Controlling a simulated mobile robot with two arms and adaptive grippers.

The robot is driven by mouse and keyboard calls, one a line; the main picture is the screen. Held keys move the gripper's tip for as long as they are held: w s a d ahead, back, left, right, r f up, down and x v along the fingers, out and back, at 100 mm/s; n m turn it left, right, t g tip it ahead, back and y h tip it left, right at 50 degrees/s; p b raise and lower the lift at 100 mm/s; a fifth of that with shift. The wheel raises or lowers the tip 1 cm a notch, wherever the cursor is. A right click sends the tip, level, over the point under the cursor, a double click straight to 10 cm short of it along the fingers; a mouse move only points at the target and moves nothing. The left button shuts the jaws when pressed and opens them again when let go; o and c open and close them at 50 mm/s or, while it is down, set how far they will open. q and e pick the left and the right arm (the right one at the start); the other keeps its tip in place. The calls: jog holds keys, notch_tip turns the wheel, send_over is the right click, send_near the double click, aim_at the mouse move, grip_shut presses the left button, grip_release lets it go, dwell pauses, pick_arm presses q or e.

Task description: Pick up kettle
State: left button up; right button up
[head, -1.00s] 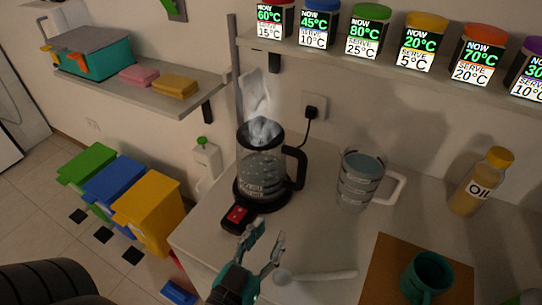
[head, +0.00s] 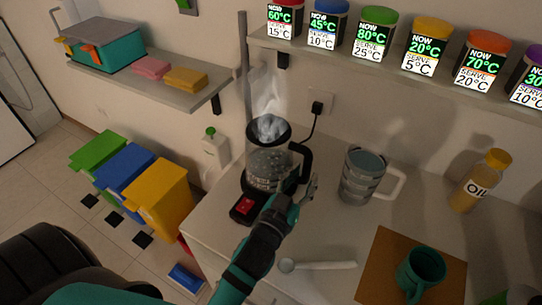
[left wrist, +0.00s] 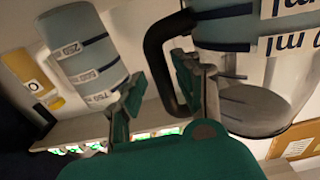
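The kettle (head: 266,172) is a glass jug with a black rim, black handle and black base, standing at the left end of the counter. Steam rises from its top, and a red switch (head: 245,206) shows on its base. My left gripper (head: 301,184) is at the kettle's handle on its right side, fingers apart. In the left wrist view the kettle (left wrist: 255,105) fills the right side, and its black handle (left wrist: 156,50) passes between the open fingers of the left gripper (left wrist: 157,74). I cannot tell whether they touch it. My right gripper is not in view.
A measuring jug (head: 361,178) stands right of the kettle. An oil bottle (head: 481,181), a teal mug (head: 420,271) on a brown board (head: 385,265) and a white spoon (head: 320,265) are on the counter. A shelf (head: 385,66) with several labelled jars hangs above.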

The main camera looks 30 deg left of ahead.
pick_arm(q)
jog(key=w, duration=0.2)
jog(key=shift+w, duration=0.35)
grip_shut()
jog(key=shift+s, duration=0.1)
jog(key=shift+r, duration=0.15)
dwell(0.3)
